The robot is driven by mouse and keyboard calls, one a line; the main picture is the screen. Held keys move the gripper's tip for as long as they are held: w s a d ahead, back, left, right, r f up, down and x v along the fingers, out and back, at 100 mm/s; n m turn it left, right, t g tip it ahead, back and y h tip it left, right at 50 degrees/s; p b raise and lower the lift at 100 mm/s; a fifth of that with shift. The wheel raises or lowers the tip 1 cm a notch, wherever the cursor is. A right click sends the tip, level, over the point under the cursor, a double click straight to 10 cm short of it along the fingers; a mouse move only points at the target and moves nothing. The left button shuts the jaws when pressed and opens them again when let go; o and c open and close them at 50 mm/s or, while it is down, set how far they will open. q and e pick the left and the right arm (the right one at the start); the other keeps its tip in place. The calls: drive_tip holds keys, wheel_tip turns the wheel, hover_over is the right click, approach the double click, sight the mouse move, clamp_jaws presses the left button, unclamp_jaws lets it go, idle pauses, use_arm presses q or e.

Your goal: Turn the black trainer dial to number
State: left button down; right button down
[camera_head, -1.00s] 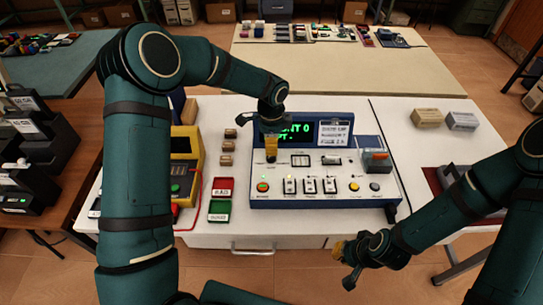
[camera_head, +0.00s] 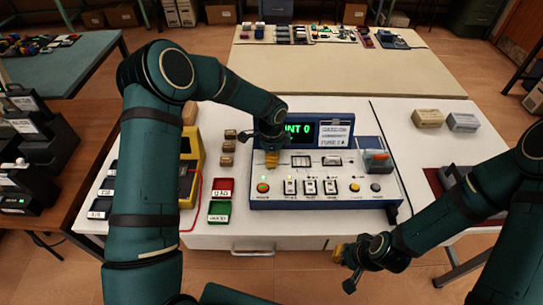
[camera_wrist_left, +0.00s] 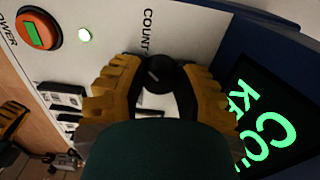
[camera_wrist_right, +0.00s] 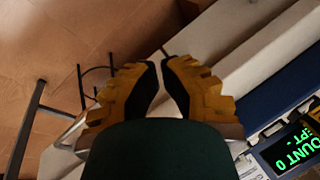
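The black dial (camera_wrist_left: 158,72) sits on the white panel of the blue-edged trainer (camera_head: 330,201), beside the printed word COUNT. My left gripper (camera_wrist_left: 161,80) has its yellow fingers on either side of the dial, with their dark pads close against it. The head view shows this gripper (camera_head: 272,162) low at the panel's left part, hiding the dial. The trainer's screen (camera_head: 299,130) shows green text ending in "UNT 0", partly hidden by my left arm. My right gripper (camera_wrist_right: 161,68) is empty, with its fingertips nearly together, and hangs in front of the table at the right (camera_head: 349,258).
A round orange button (camera_head: 263,187), several switches (camera_head: 310,187) and a yellow button (camera_head: 354,187) line the panel's front. A yellow meter (camera_head: 190,160) and red and green trays (camera_head: 219,211) stand left. Two small boxes (camera_head: 428,117) lie right.

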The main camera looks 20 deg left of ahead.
use_arm(q)
drive_tip(key=shift+n, duration=0.4)
drive_tip(key=n+b, duration=0.2)
drive_tip(key=n, duration=0.1)
drive_tip(key=shift+f, duration=0.1)
drive_tip(key=n+b, duration=0.1)
drive_tip(key=n, duration=0.3)
drive_tip(key=shift+n, duration=0.3)
drive_tip(key=n+b, duration=0.1)
drive_tip(key=n, duration=0.3)
drive_tip(key=shift+n, duration=0.3)
drive_tip(key=n, duration=0.4)
drive_tip(key=shift+n, duration=0.4)
drive_tip(key=shift+s, duration=0.1)
drive_tip(key=c, duration=0.9)
unclamp_jaws()
drive_tip(key=shift+o, duration=0.2)
